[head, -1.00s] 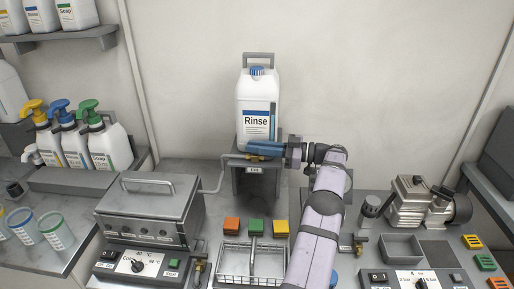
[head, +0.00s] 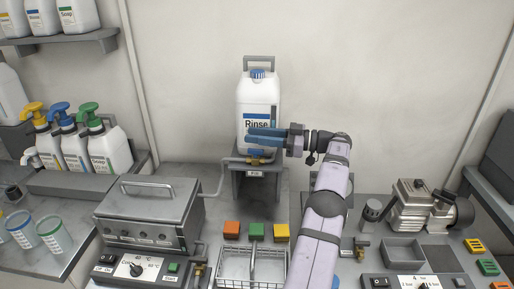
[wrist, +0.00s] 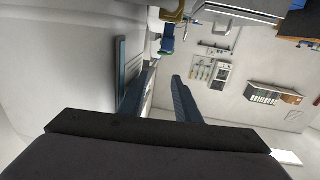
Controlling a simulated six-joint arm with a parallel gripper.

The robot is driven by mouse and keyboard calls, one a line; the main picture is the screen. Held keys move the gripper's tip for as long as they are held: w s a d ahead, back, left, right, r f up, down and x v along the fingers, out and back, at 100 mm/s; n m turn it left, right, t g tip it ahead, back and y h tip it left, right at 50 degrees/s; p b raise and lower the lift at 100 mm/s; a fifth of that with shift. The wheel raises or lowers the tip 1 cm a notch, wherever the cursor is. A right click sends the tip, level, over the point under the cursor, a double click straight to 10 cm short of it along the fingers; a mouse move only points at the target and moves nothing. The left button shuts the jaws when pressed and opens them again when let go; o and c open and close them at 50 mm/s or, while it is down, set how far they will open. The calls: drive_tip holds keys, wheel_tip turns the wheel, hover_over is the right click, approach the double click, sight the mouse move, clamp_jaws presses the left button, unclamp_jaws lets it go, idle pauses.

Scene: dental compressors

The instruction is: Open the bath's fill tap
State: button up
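The fill tap (head: 256,160) is a small brass valve with a blue handle (head: 255,153), on the pipe below the white Rinse canister (head: 245,103). The canister stands on a grey stand over the bench. My gripper (head: 250,135) is in front of the canister's lower label, a little above the tap. Its two blue fingers are apart with nothing visible held between them. In the wrist view the fingers (wrist: 165,72) also show a gap, with a blue piece (wrist: 167,46) and brass (wrist: 172,14) beyond them. The handle's exact angle is too small to tell.
A wire basket (head: 250,268) and coloured blocks (head: 256,230) lie in front. A compressor (head: 425,205) is at right. Pump bottles (head: 105,150) stand at left.

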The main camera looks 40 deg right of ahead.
sight(257, 150)
drive_tip(key=shift+r+p, duration=0.4)
drive_tip(key=shift+r, duration=2)
